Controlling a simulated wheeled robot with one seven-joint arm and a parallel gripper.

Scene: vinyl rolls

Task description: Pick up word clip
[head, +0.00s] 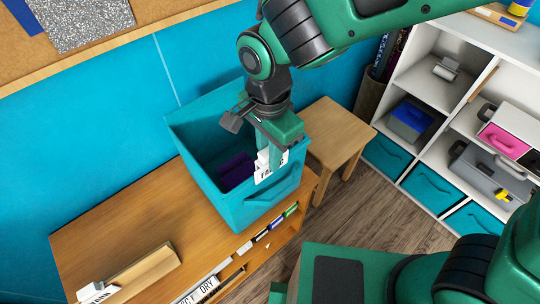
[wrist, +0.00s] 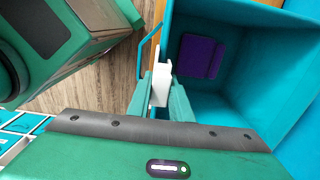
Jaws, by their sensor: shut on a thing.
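The word clip (head: 265,172) is a small white piece with dark lettering, partly covered by my gripper in the head view. It is at the front wall of a teal fabric bin (head: 206,192). My gripper (head: 272,150) points down over that wall, shut on the clip. In the wrist view the white clip (wrist: 161,82) is between the two green fingers of my gripper (wrist: 159,96), beside the bin's handle (wrist: 146,50). I cannot tell whether the clip still touches the bin's rim.
A purple object (wrist: 200,56) lies inside the bin. The bin stands on a wooden cabinet (head: 130,220), with a wooden block (head: 145,272) at its near left. A wooden stool (head: 338,135) and white shelves (head: 425,75) stand to the right, with bare floor (head: 350,215) between.

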